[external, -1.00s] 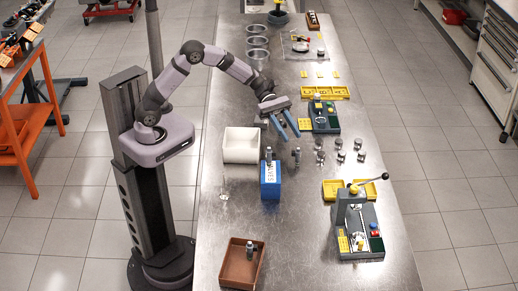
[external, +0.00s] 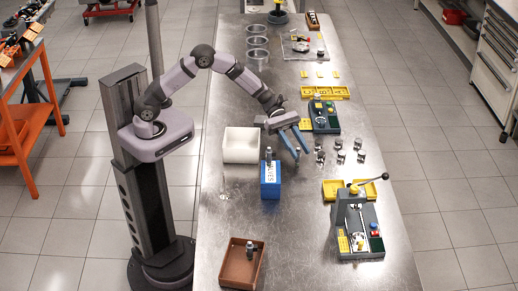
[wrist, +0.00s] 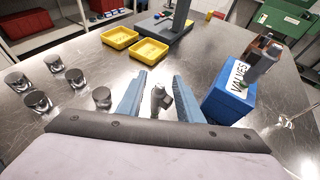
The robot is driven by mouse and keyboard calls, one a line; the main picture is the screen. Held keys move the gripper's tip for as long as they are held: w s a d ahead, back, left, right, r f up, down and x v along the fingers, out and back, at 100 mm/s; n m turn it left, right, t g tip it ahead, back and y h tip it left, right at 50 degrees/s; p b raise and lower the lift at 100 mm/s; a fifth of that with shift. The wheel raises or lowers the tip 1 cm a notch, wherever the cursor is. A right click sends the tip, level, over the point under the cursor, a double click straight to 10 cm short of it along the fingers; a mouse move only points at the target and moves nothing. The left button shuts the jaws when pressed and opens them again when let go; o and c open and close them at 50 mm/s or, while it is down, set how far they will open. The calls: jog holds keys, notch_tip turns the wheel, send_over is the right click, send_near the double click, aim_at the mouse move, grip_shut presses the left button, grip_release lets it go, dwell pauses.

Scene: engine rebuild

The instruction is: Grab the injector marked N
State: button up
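A small grey injector-like part (wrist: 161,102) stands upright on the metal bench in the wrist view, between my fingers with gaps on both sides. Any letter on it is too small to read. My gripper (external: 299,148) is open, pointing down and to the right, with blue fingers. The wrist view also shows my gripper (wrist: 161,80) with its fingers on either side of the part. In the external view my fingers hide most of this part. A similar grey part stands in the brown tray (external: 228,270); I cannot read a marking there.
A blue box (external: 271,190) labelled VALVES stands close to my gripper, with a grey part in it. Several metal pistons (external: 340,157) stand right of my gripper. A white bin (external: 240,158) is at left. A grey lever fixture (external: 358,225) stands at right front.

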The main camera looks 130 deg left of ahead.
grip_shut()
dwell(0.3)
